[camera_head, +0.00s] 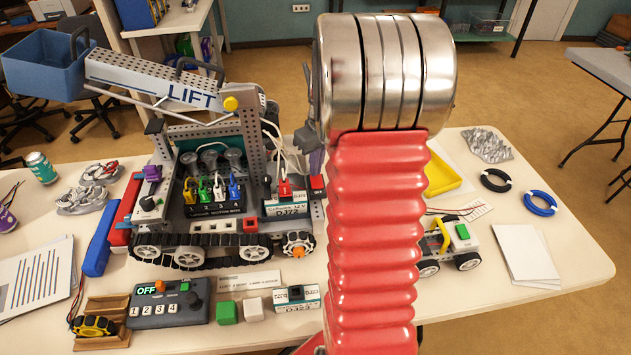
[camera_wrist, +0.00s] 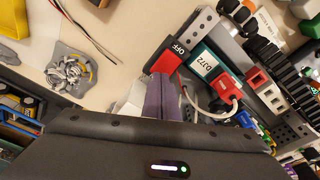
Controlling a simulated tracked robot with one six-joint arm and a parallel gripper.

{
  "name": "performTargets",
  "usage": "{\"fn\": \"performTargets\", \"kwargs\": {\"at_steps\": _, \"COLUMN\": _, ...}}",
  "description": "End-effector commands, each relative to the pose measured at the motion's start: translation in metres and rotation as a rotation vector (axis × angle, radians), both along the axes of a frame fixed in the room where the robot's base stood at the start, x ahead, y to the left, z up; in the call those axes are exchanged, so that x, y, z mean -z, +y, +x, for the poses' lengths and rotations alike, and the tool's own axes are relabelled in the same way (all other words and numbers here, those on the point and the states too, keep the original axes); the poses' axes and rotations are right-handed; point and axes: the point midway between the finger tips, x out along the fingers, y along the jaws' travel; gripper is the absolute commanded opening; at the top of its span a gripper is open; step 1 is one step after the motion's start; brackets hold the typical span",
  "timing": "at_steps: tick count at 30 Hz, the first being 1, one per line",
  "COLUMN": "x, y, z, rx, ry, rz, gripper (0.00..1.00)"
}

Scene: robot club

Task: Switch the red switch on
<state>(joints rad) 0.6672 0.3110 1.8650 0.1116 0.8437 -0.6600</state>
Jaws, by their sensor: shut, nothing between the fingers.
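In the head view, the switch (camera_head: 317,183) is a small red block at the right end of the tracked robot. My gripper (camera_wrist: 162,84) is shut and empty, its purple-grey fingertips close to the red half; I cannot tell if they touch it. In the head view, my gripper (camera_head: 312,160) shows just above the switch, partly hidden by my arm.
The tracked robot (camera_head: 190,240) with its LIFT arm stands left of the switch. A control box (camera_head: 168,303) showing OFF lies in front, beside green and white blocks. A white cable (camera_wrist: 200,108) loops near my fingers. A small yellow-and-white vehicle (camera_head: 460,240) stands at right.

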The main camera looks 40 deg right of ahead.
Motion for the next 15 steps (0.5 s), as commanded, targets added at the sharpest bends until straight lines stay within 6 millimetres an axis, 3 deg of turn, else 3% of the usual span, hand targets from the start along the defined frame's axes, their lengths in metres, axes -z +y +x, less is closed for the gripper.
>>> {"fn": "performTargets", "kwargs": {"at_steps": 15, "x": 0.0057, "y": 0.0003, "z": 0.0, "rx": 0.0, "ry": 0.001, "rz": 0.001, "gripper": 0.0}}
